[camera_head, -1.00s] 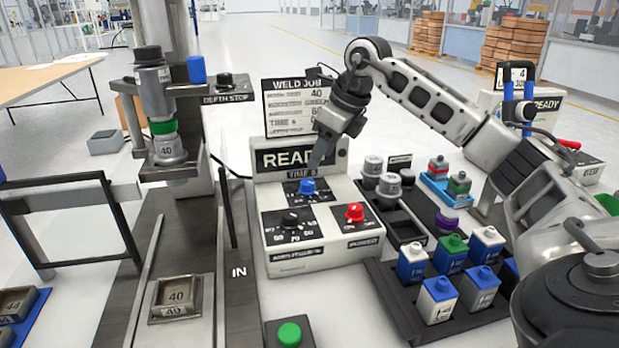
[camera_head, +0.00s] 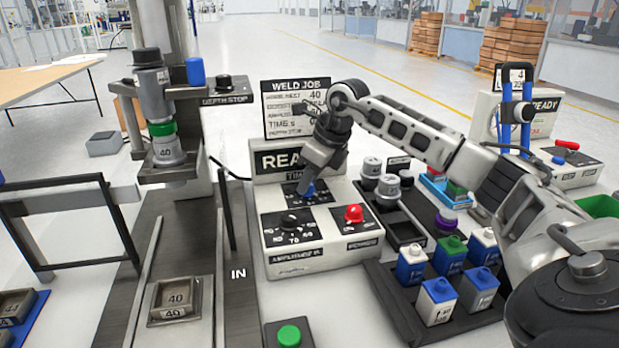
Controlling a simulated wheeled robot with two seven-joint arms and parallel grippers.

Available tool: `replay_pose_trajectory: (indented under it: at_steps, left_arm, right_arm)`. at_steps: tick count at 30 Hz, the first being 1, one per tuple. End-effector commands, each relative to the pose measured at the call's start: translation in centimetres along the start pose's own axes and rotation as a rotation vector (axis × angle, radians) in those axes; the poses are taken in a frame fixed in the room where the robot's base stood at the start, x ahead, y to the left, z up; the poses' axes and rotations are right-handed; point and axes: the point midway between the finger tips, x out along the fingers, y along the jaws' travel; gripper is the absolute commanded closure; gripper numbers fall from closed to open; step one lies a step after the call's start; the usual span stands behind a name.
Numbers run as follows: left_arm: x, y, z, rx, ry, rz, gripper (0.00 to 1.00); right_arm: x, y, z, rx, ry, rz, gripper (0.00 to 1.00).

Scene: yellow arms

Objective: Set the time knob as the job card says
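A display (camera_head: 275,161) reading READY is partly covered by the gripper. My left gripper is not in view.
A black amplitude knob (camera_head: 289,222) and a red knob (camera_head: 353,213) are on the same box, close to the blue one. A black tray (camera_head: 398,312) of several capped blocks stands at the right. A green button (camera_head: 289,335) is in front.

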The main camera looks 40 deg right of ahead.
Motion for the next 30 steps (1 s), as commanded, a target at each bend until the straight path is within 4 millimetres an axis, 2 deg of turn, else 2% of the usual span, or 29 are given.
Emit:
replay_pose_trajectory:
  at_steps: [11,30]
  left_arm:
    - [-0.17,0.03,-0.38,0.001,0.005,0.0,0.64]
    - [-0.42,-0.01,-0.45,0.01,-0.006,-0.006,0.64]
  right_arm:
    - [-0.12,0.07,0.08,0.055,-0.002,-0.024,0.95]
    - [-0.15,0.33,0.28,0.483,-0.005,-0.201,0.95]
